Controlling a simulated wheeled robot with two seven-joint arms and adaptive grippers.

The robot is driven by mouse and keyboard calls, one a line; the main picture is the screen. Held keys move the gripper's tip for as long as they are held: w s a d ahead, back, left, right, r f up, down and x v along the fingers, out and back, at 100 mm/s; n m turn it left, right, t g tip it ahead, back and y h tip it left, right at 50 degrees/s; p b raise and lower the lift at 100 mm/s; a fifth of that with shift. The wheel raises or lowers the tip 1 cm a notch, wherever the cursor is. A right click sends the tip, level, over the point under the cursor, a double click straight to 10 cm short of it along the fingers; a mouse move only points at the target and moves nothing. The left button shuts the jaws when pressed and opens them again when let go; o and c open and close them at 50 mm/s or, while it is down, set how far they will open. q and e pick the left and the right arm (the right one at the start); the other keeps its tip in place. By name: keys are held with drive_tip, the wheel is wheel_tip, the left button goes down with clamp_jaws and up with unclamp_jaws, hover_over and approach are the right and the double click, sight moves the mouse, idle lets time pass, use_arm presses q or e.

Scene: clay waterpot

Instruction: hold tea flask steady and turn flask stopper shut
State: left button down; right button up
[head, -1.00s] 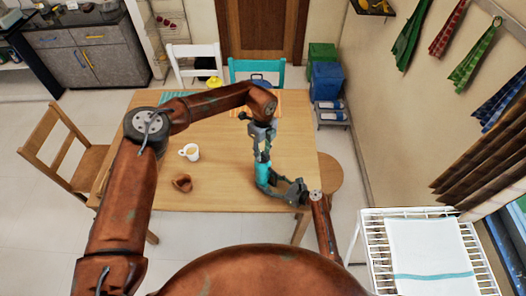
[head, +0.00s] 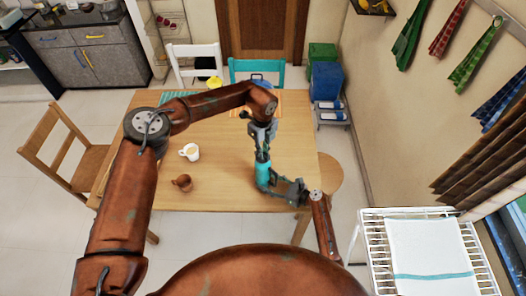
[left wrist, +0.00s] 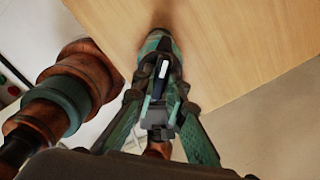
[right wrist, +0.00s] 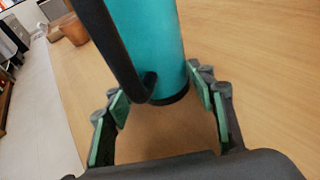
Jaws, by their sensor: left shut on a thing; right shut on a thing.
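The turquoise tea flask (head: 262,174) stands upright near the right part of the table's front edge in the head view. Its lower body and dark handle show in the right wrist view (right wrist: 150,45). My right gripper (head: 272,187) is shut on the flask low down from the right, with one finger on each side of it in the right wrist view (right wrist: 160,92). My left gripper (head: 262,151) points down at the flask's top, shut on the stopper there. In the left wrist view its fingers (left wrist: 158,65) come close together and mostly hide the stopper.
A brown clay pot (head: 183,184) and a white cup (head: 190,152) stand left of the flask on the wooden table (head: 225,195). A round stool (head: 330,175) is beside the table's right side. The table between pot and flask is clear.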

use_arm(q)
drive_tip(key=m, duration=0.8)
drive_tip(key=shift+m, duration=0.3)
drive_tip(key=m, duration=0.4)
drive_tip(key=shift+m, duration=2.3)
drive_tip(key=c, duration=1.9)
unclamp_jaws()
drive_tip(key=shift+c, duration=0.2)
drive_tip(key=shift+r, duration=0.1)
